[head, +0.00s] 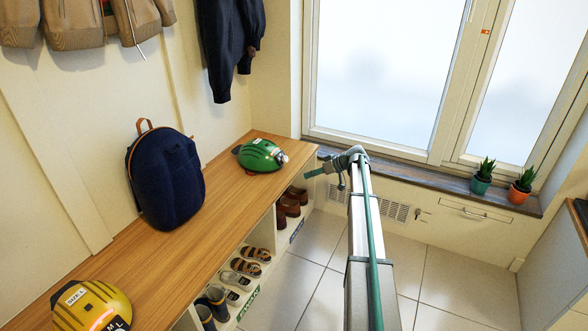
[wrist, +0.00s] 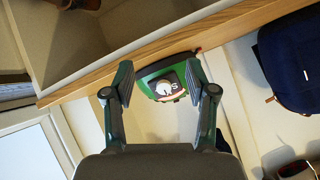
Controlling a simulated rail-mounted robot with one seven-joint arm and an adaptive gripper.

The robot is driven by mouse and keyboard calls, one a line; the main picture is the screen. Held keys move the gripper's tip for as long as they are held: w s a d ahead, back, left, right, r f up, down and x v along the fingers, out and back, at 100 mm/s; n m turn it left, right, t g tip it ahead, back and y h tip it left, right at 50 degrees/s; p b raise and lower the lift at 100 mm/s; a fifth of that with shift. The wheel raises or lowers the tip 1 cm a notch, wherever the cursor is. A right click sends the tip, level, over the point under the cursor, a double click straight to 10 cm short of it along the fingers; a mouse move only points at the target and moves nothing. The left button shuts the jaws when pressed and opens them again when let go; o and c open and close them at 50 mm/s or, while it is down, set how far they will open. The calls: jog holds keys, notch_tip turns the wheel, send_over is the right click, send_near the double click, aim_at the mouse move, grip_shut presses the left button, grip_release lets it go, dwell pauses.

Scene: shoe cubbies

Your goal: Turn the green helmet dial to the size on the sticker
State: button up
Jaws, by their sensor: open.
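The green helmet (head: 262,155) sits on the far end of the wooden bench. A small white sticker on its shell is too small to read. In the wrist view the green helmet (wrist: 150,73) shows ahead, between the fingers of my gripper (wrist: 160,78). Its dark dial plate has a round pale dial (wrist: 164,88) and a letter that looks like S at the right; the dial's exact setting is hard to read. In the head view my gripper (head: 326,168) is right of the helmet, beyond the bench's front edge. It is open, empty and apart from the dial.
On the bench (head: 222,200) stand a navy backpack (head: 166,178) and, at the near end, a yellow helmet (head: 90,306) with a "SIZE: L" sticker. Cubbies below hold sandals (head: 245,267), boots and brown shoes (head: 290,203). Two potted plants (head: 482,178) stand on the windowsill.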

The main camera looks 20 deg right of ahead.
aim_at(287, 159)
jog(key=w+d+r+n+t+y, duration=0.2)
jog(key=w+r+n, duration=0.2)
jog(key=w+r, duration=0.1)
jog(key=w+a+f+n, duration=0.1)
jog(key=w+a, duration=0.1)
jog(key=w+a+f+b, duration=0.1)
jog(key=w+a, duration=0.1)
jog(key=a, duration=0.1)
jog(key=w+a+f+n, duration=0.1)
jog(key=w+a, duration=0.1)
jog(key=w, duration=0.1)
jog(key=shift+a+n+b, duration=0.3)
jog(key=shift+a+b, duration=0.05)
jog(key=shift+a, duration=0.05)
grip_shut()
